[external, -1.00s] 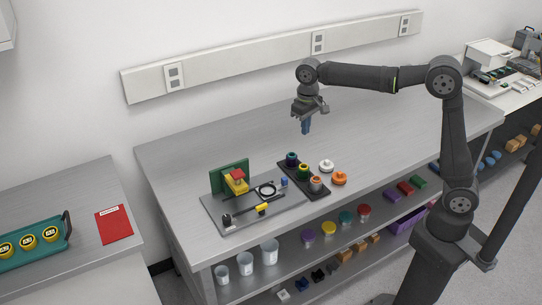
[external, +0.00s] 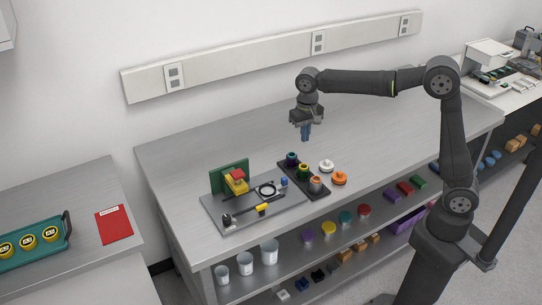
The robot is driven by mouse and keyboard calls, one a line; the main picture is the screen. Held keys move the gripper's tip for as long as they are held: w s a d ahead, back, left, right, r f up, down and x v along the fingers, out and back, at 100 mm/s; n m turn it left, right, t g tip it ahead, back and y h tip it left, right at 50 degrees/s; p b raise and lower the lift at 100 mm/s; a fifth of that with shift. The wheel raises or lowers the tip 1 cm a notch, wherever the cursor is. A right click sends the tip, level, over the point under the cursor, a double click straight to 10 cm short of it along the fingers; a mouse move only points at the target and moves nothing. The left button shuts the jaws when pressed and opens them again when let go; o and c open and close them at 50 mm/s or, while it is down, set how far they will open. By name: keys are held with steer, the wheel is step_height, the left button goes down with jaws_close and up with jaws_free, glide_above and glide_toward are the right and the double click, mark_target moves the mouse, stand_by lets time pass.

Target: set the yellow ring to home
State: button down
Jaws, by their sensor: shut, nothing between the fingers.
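My gripper (external: 306,136) is shut and empty, its blue fingers pointing down. It hangs above the bench, behind the black tray (external: 318,191). The tray holds a row of small round pieces. The middle piece (external: 304,170) has a yellowish band that may be the yellow ring; it is too small to be sure. The rear piece (external: 291,158) is dark with green and purple, and the front one (external: 315,184) is grey and orange. No spot marked home can be made out.
A grey plate (external: 220,213) left of the tray carries a green upright block (external: 229,176), a yellow-and-red part (external: 236,182) and a black ring (external: 267,189). The bench behind is clear.

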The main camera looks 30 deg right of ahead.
mark_target(304, 166)
step_height(304, 166, down, 11)
steer(key=shift+f, duration=0.15)
steer(key=shift+f, duration=0.15)
steer(key=shift+s+d+f, duration=0.15)
steer(key=shift+s+f, duration=0.05)
steer(key=shift+f, duration=0.85)
step_height(304, 166, up, 16)
steer(key=shift+w+f, duration=0.2)
steer(key=shift+f, duration=0.05)
steer(key=shift+f, duration=0.15)
steer(key=shift+f, duration=1.75)
